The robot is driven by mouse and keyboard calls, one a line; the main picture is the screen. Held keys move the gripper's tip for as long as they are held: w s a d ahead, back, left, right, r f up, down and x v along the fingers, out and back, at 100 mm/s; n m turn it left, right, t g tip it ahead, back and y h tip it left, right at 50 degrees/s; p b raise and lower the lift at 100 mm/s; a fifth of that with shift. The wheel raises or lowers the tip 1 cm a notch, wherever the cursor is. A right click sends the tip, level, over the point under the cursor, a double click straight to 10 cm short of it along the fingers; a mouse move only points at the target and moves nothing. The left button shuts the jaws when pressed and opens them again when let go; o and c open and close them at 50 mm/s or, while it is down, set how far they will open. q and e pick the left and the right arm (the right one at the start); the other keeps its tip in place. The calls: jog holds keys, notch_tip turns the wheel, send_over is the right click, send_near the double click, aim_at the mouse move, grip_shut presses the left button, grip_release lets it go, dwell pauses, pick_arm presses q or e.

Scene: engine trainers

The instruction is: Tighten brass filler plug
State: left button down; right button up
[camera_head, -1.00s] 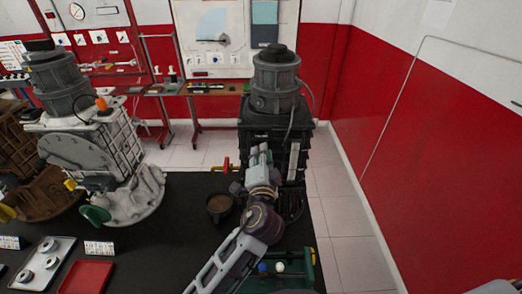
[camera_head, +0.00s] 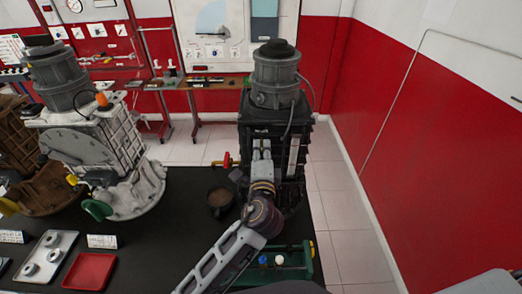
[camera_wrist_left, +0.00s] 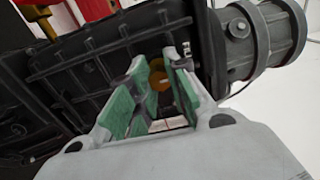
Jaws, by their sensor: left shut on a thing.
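The brass filler plug (camera_wrist_left: 157,74) shows as a round brass piece on the dark ribbed side of the black engine (camera_wrist_left: 100,60) in the left wrist view. My left gripper (camera_wrist_left: 156,68) has its green-padded fingers on either side of the plug and is shut on it. The fingers partly cover the plug. In the head view, my left gripper (camera_head: 261,150) reaches up to the front of the black engine (camera_head: 268,118), and the arm hides the plug. My right gripper is not in view.
A red-handled brass valve (camera_head: 226,161) sticks out left of the black engine. A white engine (camera_head: 95,140) stands left. A red tray (camera_head: 90,271) lies front left.

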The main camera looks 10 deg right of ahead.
pick_arm(q)
jog(key=shift+d+r, duration=0.1)
jog(key=shift+r, duration=0.05)
jog(key=c, duration=1.3)
grip_release()
jog(key=shift+d, duration=0.1)
jog(key=shift+s, duration=0.15)
jog(key=shift+s+a, duration=0.4)
jog(key=shift+s, duration=1.55)
jog(key=shift+s+a, duration=0.4)
jog(key=shift+s, duration=1.5)
jog(key=shift+s+a, duration=0.4)
jog(key=shift+s, duration=1.55)
jog(key=shift+f, duration=0.2)
